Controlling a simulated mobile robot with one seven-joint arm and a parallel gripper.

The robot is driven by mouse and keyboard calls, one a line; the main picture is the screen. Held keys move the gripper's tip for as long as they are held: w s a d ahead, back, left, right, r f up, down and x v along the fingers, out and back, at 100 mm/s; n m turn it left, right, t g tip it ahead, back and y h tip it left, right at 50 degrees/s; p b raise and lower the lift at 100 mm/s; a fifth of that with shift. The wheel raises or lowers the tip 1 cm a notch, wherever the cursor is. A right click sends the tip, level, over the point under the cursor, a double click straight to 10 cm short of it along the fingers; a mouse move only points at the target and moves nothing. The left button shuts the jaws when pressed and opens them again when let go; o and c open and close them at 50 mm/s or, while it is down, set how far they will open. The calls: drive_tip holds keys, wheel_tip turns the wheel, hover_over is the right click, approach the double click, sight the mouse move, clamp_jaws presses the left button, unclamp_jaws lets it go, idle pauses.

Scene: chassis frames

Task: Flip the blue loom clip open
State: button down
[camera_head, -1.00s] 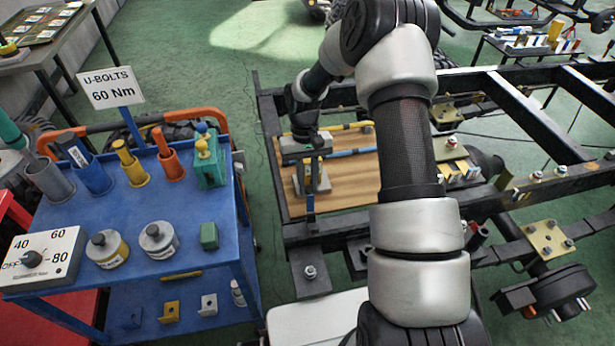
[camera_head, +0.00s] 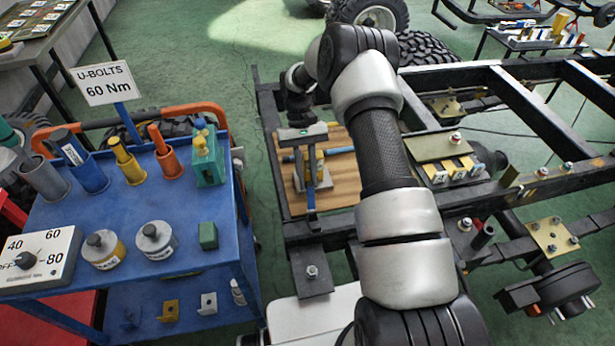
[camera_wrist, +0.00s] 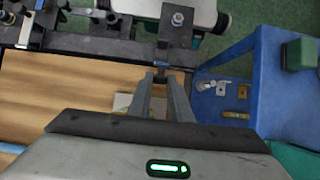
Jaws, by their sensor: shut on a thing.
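A narrow blue upright piece (camera_head: 311,196), which looks like part of the blue loom clip, stands at the near side of the wooden board (camera_head: 345,178). A blue strip (camera_head: 341,151) runs across the board. My gripper (camera_wrist: 167,77) is over the board's near edge, its two grey fingers close together on a small dark-looking part. The wrist view does not show that part's colour clearly. A pale block (camera_head: 323,180) stands on the board under the hand and shows partly beside a finger in the wrist view (camera_wrist: 122,103). I cannot tell how far the clip is open.
The black chassis frame (camera_head: 455,205) surrounds the board. A bracket with a bolt (camera_head: 311,271) lies just in front. A blue cart (camera_head: 160,205) with coloured holders, weights and a torque dial (camera_head: 38,262) stands to the left. Green floor shows between cart and frame.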

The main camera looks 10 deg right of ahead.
drive_tip(key=c, duration=1.6)
unclamp_jaws()
drive_tip(key=shift+c, duration=0.2)
drive_tip(key=p+v, duration=0.1)
drive_tip(key=v, duration=1.6)
drive_tip(key=shift+w+r, duration=0.2)
